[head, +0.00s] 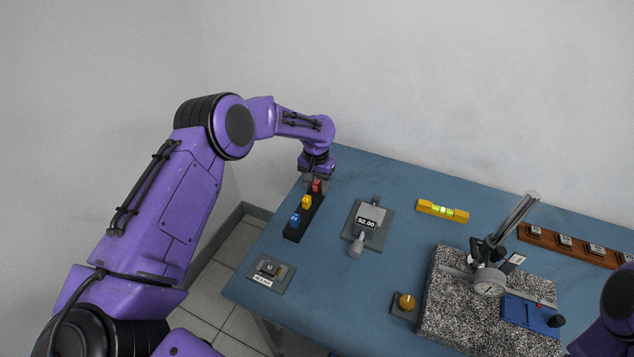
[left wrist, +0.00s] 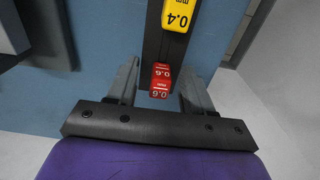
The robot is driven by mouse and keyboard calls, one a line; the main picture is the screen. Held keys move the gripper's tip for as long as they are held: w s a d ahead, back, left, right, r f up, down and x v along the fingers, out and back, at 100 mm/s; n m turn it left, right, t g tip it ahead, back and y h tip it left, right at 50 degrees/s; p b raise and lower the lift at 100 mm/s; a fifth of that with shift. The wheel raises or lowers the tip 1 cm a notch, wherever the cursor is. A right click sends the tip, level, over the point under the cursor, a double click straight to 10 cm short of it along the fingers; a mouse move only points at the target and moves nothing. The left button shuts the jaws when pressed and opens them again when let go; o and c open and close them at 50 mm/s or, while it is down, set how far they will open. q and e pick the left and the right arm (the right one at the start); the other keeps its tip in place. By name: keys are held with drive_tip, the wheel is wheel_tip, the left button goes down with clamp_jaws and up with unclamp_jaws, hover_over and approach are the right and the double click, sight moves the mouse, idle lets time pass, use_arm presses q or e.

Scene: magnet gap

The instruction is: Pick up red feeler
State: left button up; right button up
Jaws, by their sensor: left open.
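The red feeler (head: 316,186) stands at the far end of a black rack (head: 292,234) near the table's left edge. In the left wrist view the red feeler (left wrist: 161,80) is marked 0.6 and sits between the fingers of my left gripper (left wrist: 158,88). The fingers are apart, with a gap on both sides of it. In the head view my left gripper (head: 316,180) is right above and around the red feeler, and its fingers are partly hidden. A yellow feeler (head: 306,202), marked 0.4 in the left wrist view (left wrist: 177,14), and a blue feeler (head: 295,219) stand in the same rack.
A yellow level (head: 442,211), an orange knob (head: 406,302) and a speckled stone block (head: 450,310) with a dial stand are farther right.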

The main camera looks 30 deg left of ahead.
use_arm(q)
drive_tip(key=shift+s+a+f, duration=0.1)
clamp_jaws()
